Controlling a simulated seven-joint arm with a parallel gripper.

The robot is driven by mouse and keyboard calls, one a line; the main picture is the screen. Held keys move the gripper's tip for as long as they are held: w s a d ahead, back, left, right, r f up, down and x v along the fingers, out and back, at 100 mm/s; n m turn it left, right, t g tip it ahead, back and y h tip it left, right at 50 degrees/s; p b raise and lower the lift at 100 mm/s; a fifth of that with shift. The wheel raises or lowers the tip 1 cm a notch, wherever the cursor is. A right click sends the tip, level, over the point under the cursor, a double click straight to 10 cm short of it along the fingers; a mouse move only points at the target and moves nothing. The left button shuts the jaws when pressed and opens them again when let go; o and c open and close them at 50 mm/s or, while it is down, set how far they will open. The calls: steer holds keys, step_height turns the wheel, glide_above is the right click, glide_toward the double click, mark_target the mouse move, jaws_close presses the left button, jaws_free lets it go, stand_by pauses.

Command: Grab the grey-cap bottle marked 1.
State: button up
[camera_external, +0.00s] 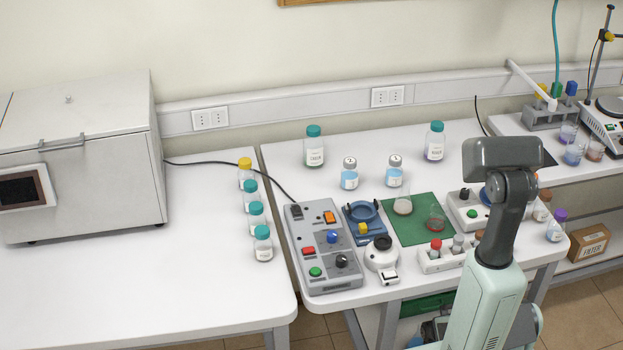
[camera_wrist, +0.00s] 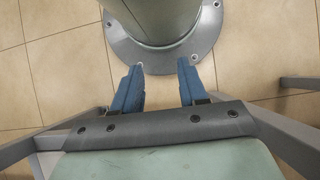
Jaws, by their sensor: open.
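Two bottles with grey caps and blue liquid stand upright on the right-hand table: the left grey-cap bottle (camera_external: 349,178) and the right grey-cap bottle (camera_external: 394,175). Both have white labels and marks on their caps, too small to read, so I cannot tell which is marked 1. My gripper (camera_wrist: 158,70) shows in the wrist view with its two blue fingers apart and nothing between them. It points down toward the floor and my own base, away from the bottles. In the external view my arm stands at the right, and I cannot make out the fingers there.
Teal-cap bottles (camera_external: 314,148) (camera_external: 434,143) stand behind the grey-cap ones. A control box (camera_external: 322,250), blue device (camera_external: 364,222), green mat (camera_external: 418,232) with glassware, and vial rack (camera_external: 440,262) lie in front. A row of bottles (camera_external: 256,217) lines the left table.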

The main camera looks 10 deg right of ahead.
steer(key=shift+o, duration=0.4)
steer(key=o, duration=0.8)
